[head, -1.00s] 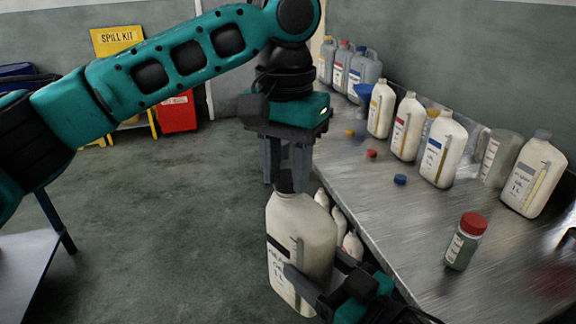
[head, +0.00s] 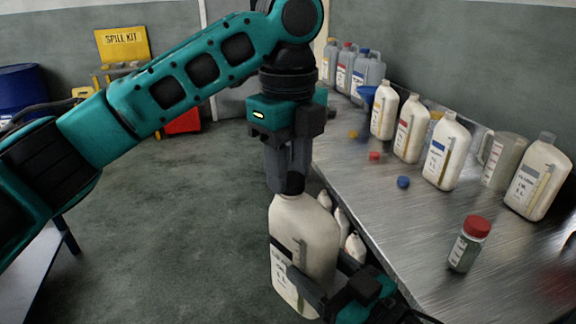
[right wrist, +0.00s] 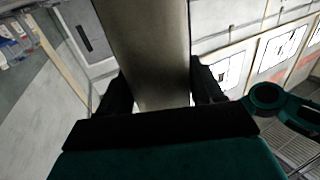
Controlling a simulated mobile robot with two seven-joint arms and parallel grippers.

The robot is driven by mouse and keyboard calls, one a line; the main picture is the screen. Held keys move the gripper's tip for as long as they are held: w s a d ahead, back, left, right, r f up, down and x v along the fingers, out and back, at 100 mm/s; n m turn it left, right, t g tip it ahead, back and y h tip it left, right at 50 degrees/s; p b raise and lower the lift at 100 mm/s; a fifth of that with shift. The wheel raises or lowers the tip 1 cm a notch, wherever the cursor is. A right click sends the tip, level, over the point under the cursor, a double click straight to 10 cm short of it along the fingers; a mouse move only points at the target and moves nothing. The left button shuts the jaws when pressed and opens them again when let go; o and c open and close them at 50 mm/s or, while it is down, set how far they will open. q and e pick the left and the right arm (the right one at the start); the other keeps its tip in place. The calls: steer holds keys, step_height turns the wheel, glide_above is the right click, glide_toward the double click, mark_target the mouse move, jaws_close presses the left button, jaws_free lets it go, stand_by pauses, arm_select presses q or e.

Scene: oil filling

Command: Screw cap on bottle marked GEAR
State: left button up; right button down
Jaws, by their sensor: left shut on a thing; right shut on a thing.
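A cream bottle (head: 308,238) with a dark label band stands upright in the air beside the bench, in the middle of the head view. Its label text is too small to read. My right gripper (head: 318,280) is shut around the bottle's lower body; the bottle also fills the space between the fingers in the right wrist view (right wrist: 150,60). A black cap (head: 290,184) is at the bottle's neck. My left gripper (head: 287,170) points straight down from above and is shut on the cap. Whether the threads are engaged cannot be seen.
The metal bench (head: 400,225) on the right carries several cream bottles, a clear jug (head: 503,162) and a red-capped jar (head: 468,245). Loose blue (head: 403,182) and red (head: 375,156) caps lie near its left edge. Several white bottles (head: 354,246) stand below, behind the held bottle.

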arm_select(q)
steer(key=m, duration=0.5)
steer(key=shift+w+m, duration=0.1)
steer(key=shift+m, duration=0.3)
steer(key=m, duration=0.5)
steer(key=shift+d, duration=0.2)
steer(key=m, duration=0.5)
steer(key=shift+d+m, duration=0.15)
steer(key=shift+m, duration=0.25)
steer(key=m, duration=0.4)
steer(key=shift+s, duration=0.2)
steer(key=o, duration=1)
steer(key=shift+r, duration=0.1)
steer(key=shift+r, duration=2.15)
